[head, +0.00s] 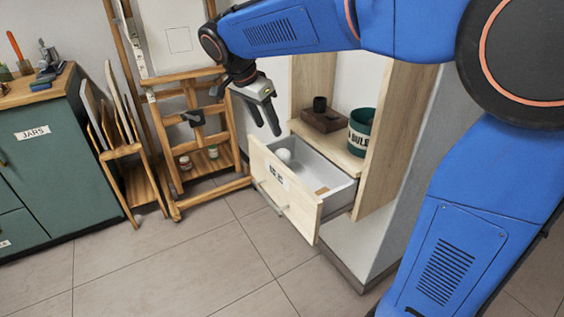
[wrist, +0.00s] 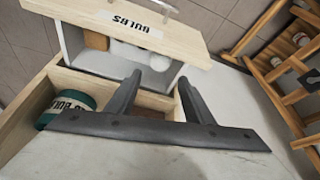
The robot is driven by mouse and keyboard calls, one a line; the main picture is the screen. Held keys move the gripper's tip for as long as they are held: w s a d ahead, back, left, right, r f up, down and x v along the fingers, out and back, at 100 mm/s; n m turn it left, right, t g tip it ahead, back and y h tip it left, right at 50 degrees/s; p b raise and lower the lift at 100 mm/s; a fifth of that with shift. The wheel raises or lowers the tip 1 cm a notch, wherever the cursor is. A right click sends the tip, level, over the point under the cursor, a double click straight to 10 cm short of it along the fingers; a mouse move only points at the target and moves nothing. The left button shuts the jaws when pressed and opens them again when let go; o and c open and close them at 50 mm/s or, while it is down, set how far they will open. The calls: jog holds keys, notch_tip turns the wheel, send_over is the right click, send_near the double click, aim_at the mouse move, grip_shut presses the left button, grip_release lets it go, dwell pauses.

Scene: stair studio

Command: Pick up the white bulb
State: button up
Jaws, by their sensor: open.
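My gripper (head: 266,132) is open and empty. It hangs above and to the left of the drawer, apart from the bulb. In the wrist view its two fingers (wrist: 160,82) point toward the drawer.
A green labelled pot (head: 361,131) and a brown wooden block with a dark cup (head: 322,115) stand on the shelf above the drawer. A small tan piece (head: 322,190) lies in the drawer. A wooden easel (head: 205,150) stands to the left. The floor in front is clear.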

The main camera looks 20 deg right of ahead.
aim_at(279, 151)
jog(key=x, duration=1.5)
jog(key=shift+w+d+f, duration=0.1)
jog(key=shift+d+f, duration=0.05)
jog(key=shift+f, duration=0.1)
jog(key=c, duration=0.7)
